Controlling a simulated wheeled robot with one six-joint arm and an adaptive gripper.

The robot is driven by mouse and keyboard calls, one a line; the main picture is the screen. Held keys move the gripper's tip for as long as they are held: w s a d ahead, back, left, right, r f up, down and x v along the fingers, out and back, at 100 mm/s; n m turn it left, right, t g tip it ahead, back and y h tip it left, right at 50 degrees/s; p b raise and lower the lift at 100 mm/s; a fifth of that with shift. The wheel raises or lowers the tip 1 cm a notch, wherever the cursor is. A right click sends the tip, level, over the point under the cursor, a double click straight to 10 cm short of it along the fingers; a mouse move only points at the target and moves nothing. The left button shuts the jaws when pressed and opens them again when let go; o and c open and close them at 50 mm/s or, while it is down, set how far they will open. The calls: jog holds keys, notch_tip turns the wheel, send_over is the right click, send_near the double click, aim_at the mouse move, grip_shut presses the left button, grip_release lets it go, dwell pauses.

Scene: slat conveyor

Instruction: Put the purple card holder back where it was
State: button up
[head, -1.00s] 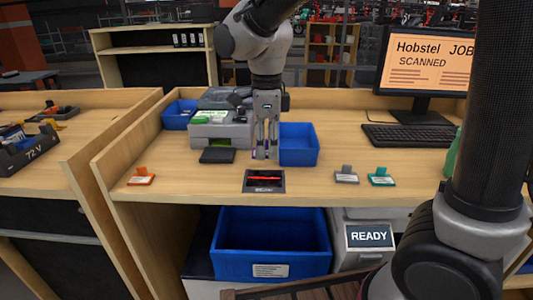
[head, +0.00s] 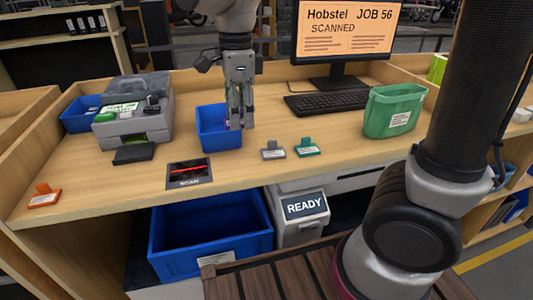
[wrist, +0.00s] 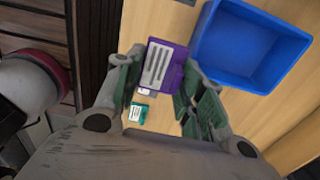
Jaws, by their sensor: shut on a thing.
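The purple card holder (wrist: 165,66), with a white printed label, is between the fingers of my gripper (wrist: 158,90) in the wrist view. In the head view my gripper (head: 237,122) points down at the right side of the small blue bin, and only a sliver of purple shows there. The gripper is shut on the holder.
The small blue bin (head: 208,140) stands beside the gripper. A scan pad (head: 188,182) lies at the front edge. A printer (head: 135,125), keyboard (head: 335,102), green bin (head: 393,112) and monitor (head: 345,40) reading "SCANNED" surround it. Bare desk lies right of the teal holder.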

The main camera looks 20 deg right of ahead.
send_over(247, 160)
notch_tip(247, 160, down, 6)
jog(key=shift+w+r, duration=0.1)
jog(key=shift+r, duration=0.05)
jog(key=shift+f, duration=2.2)
jog(key=shift+f, duration=0.2)
jog(key=o, duration=0.6)
